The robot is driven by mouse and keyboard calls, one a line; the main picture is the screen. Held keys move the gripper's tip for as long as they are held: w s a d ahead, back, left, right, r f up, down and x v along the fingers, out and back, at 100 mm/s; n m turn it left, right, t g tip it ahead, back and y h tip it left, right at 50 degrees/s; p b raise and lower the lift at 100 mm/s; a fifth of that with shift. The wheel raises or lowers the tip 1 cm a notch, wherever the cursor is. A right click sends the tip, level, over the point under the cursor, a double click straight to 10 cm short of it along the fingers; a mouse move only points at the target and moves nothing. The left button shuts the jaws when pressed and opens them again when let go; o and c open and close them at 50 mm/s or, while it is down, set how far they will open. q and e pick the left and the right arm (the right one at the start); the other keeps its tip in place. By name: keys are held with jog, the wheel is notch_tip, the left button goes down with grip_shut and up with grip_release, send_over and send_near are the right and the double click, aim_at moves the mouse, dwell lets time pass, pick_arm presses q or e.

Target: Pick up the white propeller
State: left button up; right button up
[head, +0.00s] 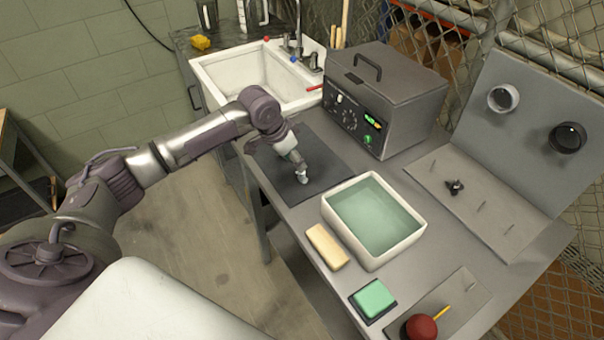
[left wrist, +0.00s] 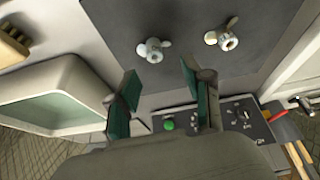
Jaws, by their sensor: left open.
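Two pale propellers lie on the dark mat (head: 322,150). In the left wrist view, a grey-white propeller (left wrist: 152,50) is just beyond the fingertips, and a cream-white propeller (left wrist: 222,36) lies to its right. Their shades are close, so I cannot tell surely which is the white one. My left gripper (head: 298,164) points down over the mat. Its green-padded fingers (left wrist: 159,78) are open and empty, apart from both propellers. In the head view one pale propeller (head: 303,179) shows just below the gripper; the other is hidden or too small. My right gripper is not in view.
A water-filled tank (head: 411,236), a tan sponge block (head: 326,247) and a green pad (head: 373,299) stand right of the mat. A grey control box (head: 400,95) stands behind. A black propeller (head: 455,187) sits on the pegged panel. A sink (head: 215,66) is at the back left.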

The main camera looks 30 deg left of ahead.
aim_at(303, 173)
pick_arm(q)
jog(key=shift+w+f, duration=0.1)
jog(key=shift+f, duration=0.2)
jog(key=x, duration=0.1)
jog(key=p+x, duration=0.1)
jog(key=x, duration=0.2)
jog(key=shift+s+d+f, duration=0.15)
jog(key=shift+s+d, duration=0.1)
jog(key=shift+s, duration=0.05)
jog(key=shift+w+f, duration=0.15)
jog(key=shift+f, duration=0.05)
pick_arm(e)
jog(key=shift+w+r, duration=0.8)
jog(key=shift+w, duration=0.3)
pick_arm(q)
jog(key=shift+c, duration=1)
jog(key=c, duration=0.6)
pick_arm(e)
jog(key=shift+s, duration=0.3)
